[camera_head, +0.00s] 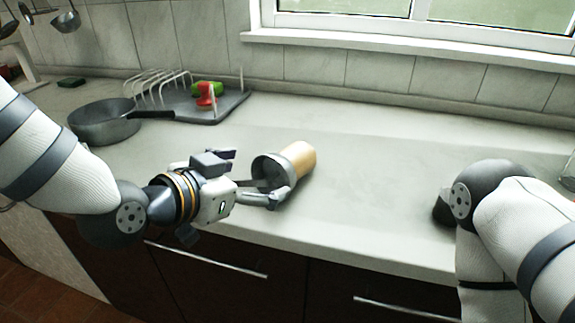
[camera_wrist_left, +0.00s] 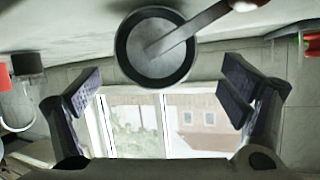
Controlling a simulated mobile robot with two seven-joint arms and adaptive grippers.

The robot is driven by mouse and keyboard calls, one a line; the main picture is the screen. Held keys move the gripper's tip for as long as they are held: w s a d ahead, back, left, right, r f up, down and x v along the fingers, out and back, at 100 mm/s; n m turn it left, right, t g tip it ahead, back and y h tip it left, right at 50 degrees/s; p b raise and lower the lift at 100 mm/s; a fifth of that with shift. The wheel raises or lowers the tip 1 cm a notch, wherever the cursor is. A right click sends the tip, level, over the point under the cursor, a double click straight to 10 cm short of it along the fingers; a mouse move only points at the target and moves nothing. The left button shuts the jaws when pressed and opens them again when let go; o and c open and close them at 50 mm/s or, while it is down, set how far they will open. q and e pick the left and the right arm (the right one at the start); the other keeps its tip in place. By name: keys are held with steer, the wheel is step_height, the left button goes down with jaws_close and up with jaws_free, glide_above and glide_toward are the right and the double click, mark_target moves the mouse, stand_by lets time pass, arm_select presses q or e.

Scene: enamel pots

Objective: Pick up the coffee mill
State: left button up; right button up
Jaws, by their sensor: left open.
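The coffee mill (camera_head: 299,156) lies on its side on the counter. Its tan body points away to the right, and its grey metal end faces my left gripper. In the left wrist view the mill's round, dark-rimmed end (camera_wrist_left: 140,62) shows with a crank arm across it and a knob at the arm's tip. My left gripper (camera_head: 254,177) is open, at the mill's near left side; its lower finger overlaps the mill's metal end in the head view. In the wrist view the open fingers (camera_wrist_left: 162,90) are empty. My right gripper is not visible.
A grey pan (camera_head: 95,126) stands at the back left, beside a dish rack (camera_head: 228,104) with red and green items. My right arm is over the counter's right side. The counter (camera_head: 375,165) right of the mill is clear. A window sill (camera_head: 400,45) runs behind.

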mark_target(280, 167)
arm_select(q)
steer(key=x, duration=0.7)
steer(key=shift+w+d+f+b, duration=0.1)
steer(key=shift+w+d+b, duration=0.05)
steer(key=shift+d+b, duration=0.25)
steer(key=c, duration=1.7)
steer(key=shift+r, duration=0.25)
steer(key=shift+c, duration=0.6)
